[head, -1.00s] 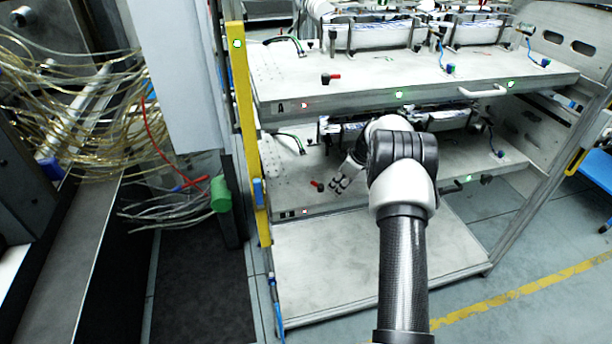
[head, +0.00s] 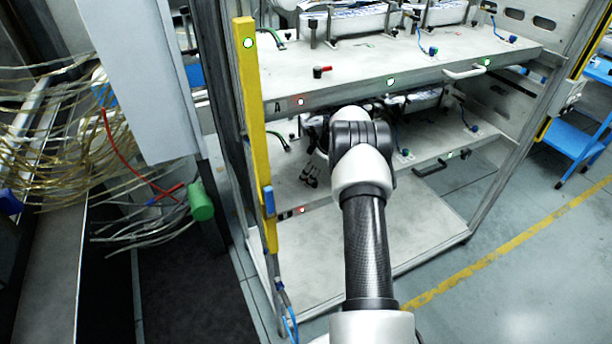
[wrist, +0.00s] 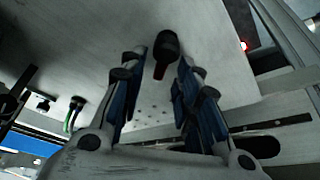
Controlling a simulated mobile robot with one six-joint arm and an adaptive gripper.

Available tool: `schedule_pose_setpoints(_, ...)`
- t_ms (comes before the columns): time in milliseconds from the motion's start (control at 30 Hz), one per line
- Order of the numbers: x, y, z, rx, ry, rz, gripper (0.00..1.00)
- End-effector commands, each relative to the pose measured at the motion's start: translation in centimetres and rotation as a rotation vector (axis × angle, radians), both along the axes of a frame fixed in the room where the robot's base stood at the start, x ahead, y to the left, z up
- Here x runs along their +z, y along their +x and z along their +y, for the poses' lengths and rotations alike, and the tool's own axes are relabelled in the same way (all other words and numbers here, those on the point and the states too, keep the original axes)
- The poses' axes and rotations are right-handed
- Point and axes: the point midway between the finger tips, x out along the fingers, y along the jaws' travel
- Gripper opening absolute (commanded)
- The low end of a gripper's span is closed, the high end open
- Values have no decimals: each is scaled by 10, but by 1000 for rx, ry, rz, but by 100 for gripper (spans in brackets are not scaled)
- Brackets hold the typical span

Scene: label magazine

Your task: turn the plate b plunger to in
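The plate b plunger (wrist: 166,45) has a black knob with a dark red part. In the wrist view it lies between the tips of my open gripper (wrist: 161,62), with a finger on either side. I cannot tell whether either finger touches it. In the head view my gripper (head: 310,177) is over the lower plate (head: 285,190), and the plunger there is hidden or too small to make out.
The upper plate (head: 345,85), marked A, is close above my arm and carries its own red-handled plunger (head: 321,71). A yellow post (head: 252,120) stands left of the plates. Green-tipped cables (wrist: 71,118) are near my gripper.

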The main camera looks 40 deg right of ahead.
Motion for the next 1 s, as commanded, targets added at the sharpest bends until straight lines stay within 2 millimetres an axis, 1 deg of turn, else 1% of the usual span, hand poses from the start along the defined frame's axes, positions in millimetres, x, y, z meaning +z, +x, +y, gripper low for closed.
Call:
schedule_pose_setpoints(100,0,0,0,0,0,0,30)
schedule_pose_setpoints(567,1,0,0,-1,0,0,0)
schedule_pose_setpoints(833,1,1,0,-18,0,-1,0)
schedule_pose_setpoints(1000,1,1,-1,-78,-1,-1,0)
